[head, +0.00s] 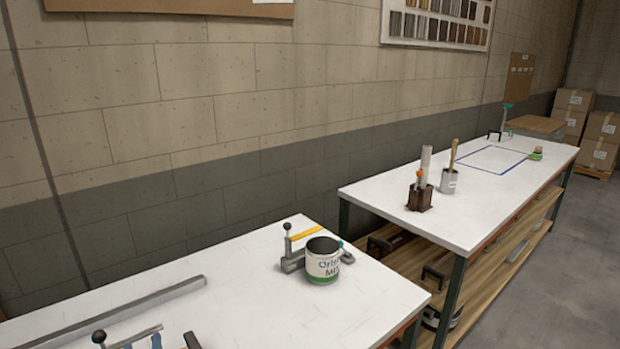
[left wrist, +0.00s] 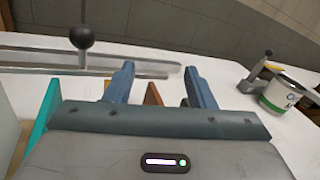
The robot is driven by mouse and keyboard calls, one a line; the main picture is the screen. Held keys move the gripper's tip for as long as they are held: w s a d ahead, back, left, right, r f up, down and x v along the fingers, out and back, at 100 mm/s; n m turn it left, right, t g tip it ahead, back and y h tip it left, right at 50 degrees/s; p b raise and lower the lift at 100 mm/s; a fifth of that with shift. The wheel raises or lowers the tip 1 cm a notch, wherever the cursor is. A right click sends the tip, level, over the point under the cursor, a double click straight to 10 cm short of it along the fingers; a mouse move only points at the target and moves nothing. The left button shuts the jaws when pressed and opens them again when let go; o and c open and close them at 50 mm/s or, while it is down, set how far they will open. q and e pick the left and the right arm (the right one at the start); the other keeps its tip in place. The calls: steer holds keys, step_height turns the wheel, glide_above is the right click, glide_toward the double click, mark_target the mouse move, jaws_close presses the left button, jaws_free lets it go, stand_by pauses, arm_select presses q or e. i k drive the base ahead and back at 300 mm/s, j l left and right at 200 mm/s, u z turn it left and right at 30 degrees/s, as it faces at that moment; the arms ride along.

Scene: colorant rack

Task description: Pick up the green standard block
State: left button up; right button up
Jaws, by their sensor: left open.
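No block that I can clearly name as the green standard block shows. In the left wrist view, a teal-green upright piece (left wrist: 42,115) stands left of my gripper body, partly hidden by it. I cannot tell whether it is a block. My left gripper (left wrist: 160,88) is open, its blue fingers apart above the white near table. A rust-brown piece (left wrist: 152,96) shows between the fingers, mostly hidden by the gripper body; I cannot tell whether it lies between the jaws or beyond them. The fingertips barely show at the bottom edge of the head view (head: 143,343). My right gripper is not visible.
The near table (head: 235,285) holds a long grey bar (head: 130,301), a labelled can (head: 322,264) and a knobbed metal tool (head: 291,258). The far table (head: 480,215) holds a brown tool holder (head: 420,197), a grey cup (head: 448,181) and a small green-based item (head: 535,156).

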mark_target(535, 157)
steer(key=z, duration=1.25)
